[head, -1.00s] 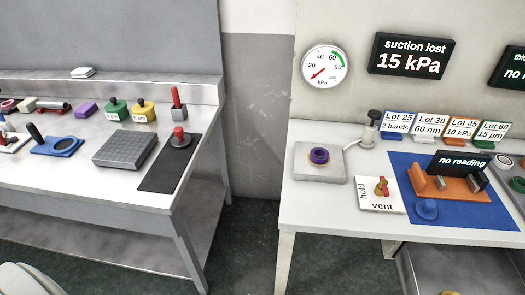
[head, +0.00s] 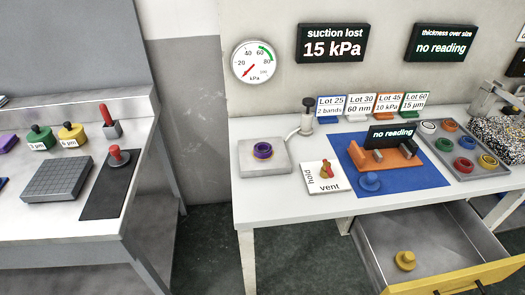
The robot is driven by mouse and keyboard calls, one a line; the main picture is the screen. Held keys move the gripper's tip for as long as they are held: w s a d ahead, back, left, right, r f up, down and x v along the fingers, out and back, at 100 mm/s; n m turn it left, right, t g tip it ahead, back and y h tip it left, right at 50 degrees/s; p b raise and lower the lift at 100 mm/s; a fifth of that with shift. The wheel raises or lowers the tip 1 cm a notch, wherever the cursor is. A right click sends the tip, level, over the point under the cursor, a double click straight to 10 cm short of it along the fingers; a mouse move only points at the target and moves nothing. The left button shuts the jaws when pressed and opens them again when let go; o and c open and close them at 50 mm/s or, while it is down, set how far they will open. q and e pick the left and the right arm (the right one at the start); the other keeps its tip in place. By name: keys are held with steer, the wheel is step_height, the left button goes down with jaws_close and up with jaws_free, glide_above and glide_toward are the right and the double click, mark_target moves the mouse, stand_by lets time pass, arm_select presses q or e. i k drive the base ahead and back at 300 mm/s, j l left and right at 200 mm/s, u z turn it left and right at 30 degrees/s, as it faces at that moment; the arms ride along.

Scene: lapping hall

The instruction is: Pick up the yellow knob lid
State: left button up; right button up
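A yellow knob lid (head: 404,261) lies inside an open drawer (head: 368,238) under the right-hand bench, toward the lower right of the head view. It looks like a round disc with a small knob on top. The drawer has grey metal walls and a yellow front, and its floor around the lid looks bare. Neither of my grippers shows in the head view.
The right bench (head: 290,203) carries a grey block with a purple ring (head: 263,151), a hold/vent plate (head: 312,184), an orange fixture (head: 400,158) and a tray of coloured rings (head: 443,170). The left bench (head: 60,220) stands apart, with a floor gap (head: 200,235) between.

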mark_target(406, 261)
steer(key=l+z, duration=0.1)
steer(key=z, duration=1.3)
